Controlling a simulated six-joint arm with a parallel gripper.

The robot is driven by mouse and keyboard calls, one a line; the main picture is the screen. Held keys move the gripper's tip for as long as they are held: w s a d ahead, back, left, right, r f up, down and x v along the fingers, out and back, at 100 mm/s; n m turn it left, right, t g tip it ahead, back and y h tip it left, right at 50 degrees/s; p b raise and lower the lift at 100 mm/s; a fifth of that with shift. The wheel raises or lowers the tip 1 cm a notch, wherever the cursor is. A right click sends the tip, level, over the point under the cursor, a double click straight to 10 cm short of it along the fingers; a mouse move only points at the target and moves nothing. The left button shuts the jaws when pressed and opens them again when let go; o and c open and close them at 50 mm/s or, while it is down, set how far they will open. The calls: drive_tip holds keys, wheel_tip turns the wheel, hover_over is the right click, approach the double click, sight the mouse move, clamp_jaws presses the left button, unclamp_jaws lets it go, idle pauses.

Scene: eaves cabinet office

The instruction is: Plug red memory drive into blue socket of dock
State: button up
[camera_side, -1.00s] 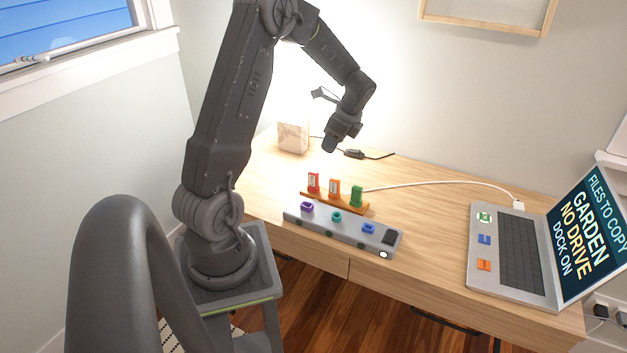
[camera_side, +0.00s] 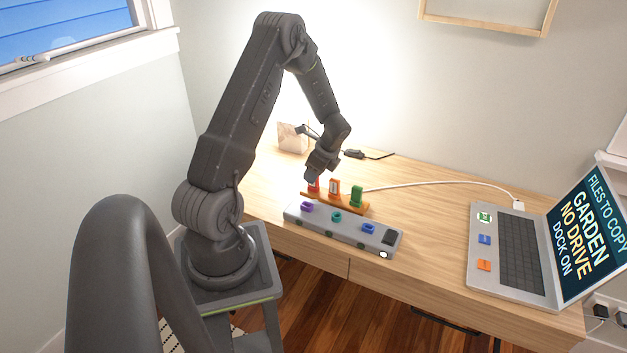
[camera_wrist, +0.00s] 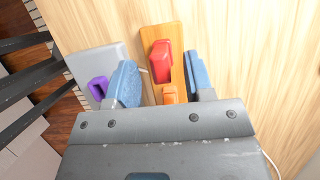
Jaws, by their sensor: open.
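The red memory drive (camera_side: 314,187) stands in the left end of a wooden holder (camera_side: 348,208); my gripper partly hides it in the side view. In the wrist view the red drive (camera_wrist: 162,62) lies between my two blue-padded fingers, with space on both sides. My gripper (camera_side: 311,178) is open and low over the drive; its fingers also show in the wrist view (camera_wrist: 162,82). The grey dock (camera_side: 318,223) lies in front of the holder. Its blue socket (camera_side: 368,228) is at the right, beside a teal socket (camera_side: 336,216) and a purple socket (camera_side: 307,206).
An orange drive (camera_side: 334,187) and a green drive (camera_side: 357,196) stand in the same holder, right of the red one. A white cable (camera_side: 430,183) runs behind to a laptop (camera_side: 520,250) at the right. The desk between dock and laptop is clear.

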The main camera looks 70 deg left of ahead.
drive_tip(key=shift+x, duration=0.75)
drive_tip(key=shift+c, duration=0.3)
clamp_jaws()
